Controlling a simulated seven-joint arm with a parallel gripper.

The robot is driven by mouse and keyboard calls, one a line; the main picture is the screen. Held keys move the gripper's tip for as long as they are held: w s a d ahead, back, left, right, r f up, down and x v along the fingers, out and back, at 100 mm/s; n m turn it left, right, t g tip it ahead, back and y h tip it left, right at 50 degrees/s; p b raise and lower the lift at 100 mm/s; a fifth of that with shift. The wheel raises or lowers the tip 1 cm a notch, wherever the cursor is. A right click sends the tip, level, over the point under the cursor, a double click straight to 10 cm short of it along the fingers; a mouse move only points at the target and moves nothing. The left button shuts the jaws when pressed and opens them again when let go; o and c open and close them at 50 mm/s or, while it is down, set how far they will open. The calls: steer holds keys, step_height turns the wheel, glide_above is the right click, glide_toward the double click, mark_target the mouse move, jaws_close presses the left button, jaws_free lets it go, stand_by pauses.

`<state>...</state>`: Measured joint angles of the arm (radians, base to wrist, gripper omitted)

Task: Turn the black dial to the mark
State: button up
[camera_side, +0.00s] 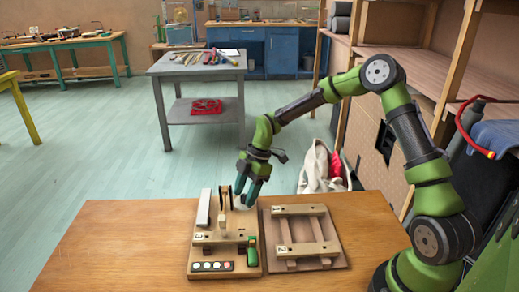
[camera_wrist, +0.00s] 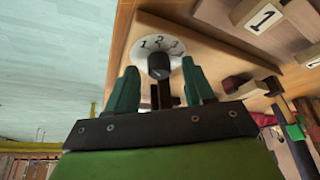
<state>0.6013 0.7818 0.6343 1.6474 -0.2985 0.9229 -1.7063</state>
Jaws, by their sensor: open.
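The black dial (camera_wrist: 159,66) is a dark knob in front of a white disc (camera_wrist: 150,28) with the numbers 1, 2 and 3, in the wrist view. My gripper (camera_wrist: 159,84) is open, with one green finger on each side of the knob and visible gaps between. In the side view my gripper (camera_side: 248,191) points down over the far right part of the left board (camera_side: 253,268), where the dial is mostly hidden. Which number the knob points at cannot be told. A dark upright piece shows between the fingers below the knob.
The left board carries a pale bar (camera_side: 203,207), upright brown posts (camera_side: 225,197), a green piece (camera_side: 252,250) and a row of round buttons (camera_side: 211,266). A right board (camera_side: 334,262) with wooden bars lies close beside it. The table's left side (camera_side: 120,245) is clear.

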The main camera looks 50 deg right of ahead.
steer(key=shift+c, duration=0.4)
jaws_close()
